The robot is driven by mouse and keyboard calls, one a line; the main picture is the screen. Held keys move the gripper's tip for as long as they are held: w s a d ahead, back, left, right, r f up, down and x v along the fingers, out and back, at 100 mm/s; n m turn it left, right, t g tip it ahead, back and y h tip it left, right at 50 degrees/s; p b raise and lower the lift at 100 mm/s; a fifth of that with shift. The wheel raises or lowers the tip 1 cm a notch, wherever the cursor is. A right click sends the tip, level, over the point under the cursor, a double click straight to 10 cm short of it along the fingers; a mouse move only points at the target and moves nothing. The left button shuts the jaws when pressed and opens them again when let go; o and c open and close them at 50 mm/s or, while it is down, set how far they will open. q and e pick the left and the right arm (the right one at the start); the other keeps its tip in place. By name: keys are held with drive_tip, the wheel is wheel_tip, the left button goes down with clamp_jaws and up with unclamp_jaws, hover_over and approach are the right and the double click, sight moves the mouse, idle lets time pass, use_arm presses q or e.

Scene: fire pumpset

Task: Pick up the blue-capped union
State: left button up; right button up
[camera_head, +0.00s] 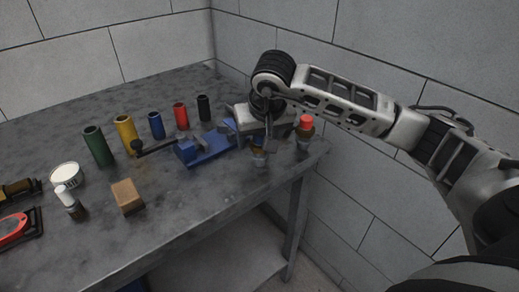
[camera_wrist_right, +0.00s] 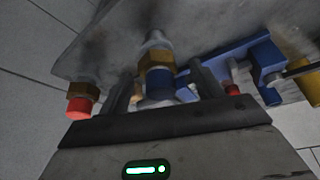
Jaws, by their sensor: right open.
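The blue-capped union (camera_wrist_right: 158,78) has a brass hex collar and a blue cap. In the right wrist view it shows between the two fingers of my right gripper (camera_wrist_right: 163,88). The fingers are apart, one on each side, and I cannot tell whether either touches it. In the head view my right gripper (camera_head: 266,142) points down over the table's right corner. It hides most of the union, and only the lower brass part (camera_head: 258,160) shows below the fingers. My left gripper is not in view.
A red-capped union (camera_head: 304,125) stands close to the right of the gripper. A blue vise (camera_head: 205,147) is just to its left. Several coloured cylinders, including a yellow one (camera_head: 127,134), stand farther left. A wooden block (camera_head: 127,196) lies nearer. The table edge and walls are close on the right.

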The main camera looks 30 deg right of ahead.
drive_tip(key=shift+w+f, duration=0.1)
drive_tip(key=shift+f, duration=0.25)
clamp_jaws()
drive_tip(key=shift+r, duration=0.1)
